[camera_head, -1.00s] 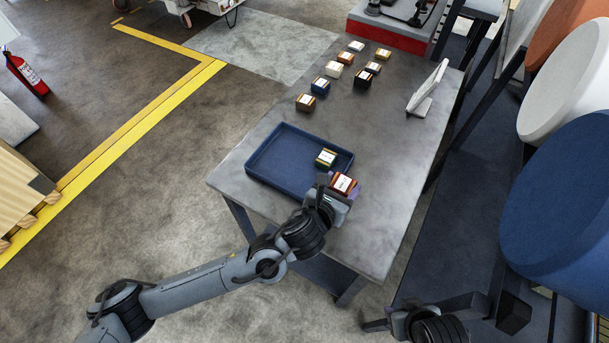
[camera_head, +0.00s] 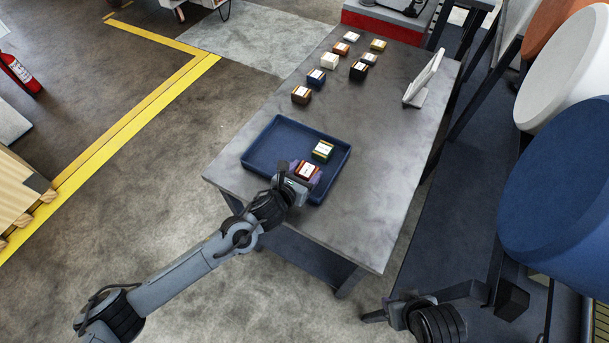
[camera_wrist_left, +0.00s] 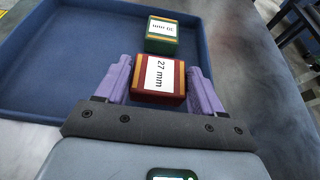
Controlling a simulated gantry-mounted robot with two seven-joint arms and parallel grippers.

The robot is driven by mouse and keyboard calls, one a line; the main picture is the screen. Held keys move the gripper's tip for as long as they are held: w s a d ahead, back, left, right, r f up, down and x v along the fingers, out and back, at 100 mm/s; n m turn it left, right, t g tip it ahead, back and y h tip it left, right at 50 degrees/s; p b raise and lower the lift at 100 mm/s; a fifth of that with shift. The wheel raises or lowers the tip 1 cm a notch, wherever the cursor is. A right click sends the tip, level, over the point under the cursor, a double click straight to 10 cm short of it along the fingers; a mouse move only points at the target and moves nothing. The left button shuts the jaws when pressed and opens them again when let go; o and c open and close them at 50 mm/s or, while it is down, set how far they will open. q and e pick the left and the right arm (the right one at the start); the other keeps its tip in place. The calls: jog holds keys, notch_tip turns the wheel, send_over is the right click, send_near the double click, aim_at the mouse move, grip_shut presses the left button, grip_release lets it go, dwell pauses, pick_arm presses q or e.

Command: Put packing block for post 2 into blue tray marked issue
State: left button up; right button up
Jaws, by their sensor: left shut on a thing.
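A dark red block with orange bands and a white label reading 27 mm (camera_wrist_left: 160,78) is between the purple fingers of my left gripper (camera_wrist_left: 160,68). In the head view the left gripper (camera_head: 303,172) is shut on this red block (camera_head: 307,169) over the near right part of the blue tray (camera_head: 256,140). Whether the block touches the tray floor cannot be told. A green block with yellow bands (camera_head: 323,150) sits in the tray just beyond; its label is upside down in the left wrist view (camera_wrist_left: 161,36). My right gripper (camera_head: 374,317) is low beside the table, its fingers unclear.
Several labelled blocks, among them a brown one (camera_head: 301,95) and a black one (camera_head: 358,71), stand at the table's far part. A white tilted panel (camera_head: 424,80) stands at the right edge. The left part of the tray is empty. The grey tabletop (camera_head: 375,165) right of the tray is clear.

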pick_arm(q)
jog(key=shift+f, duration=0.9)
jog(key=shift+f, duration=0.1)
jog(key=o, duration=1.1)
jog(key=shift+c, duration=0.2)
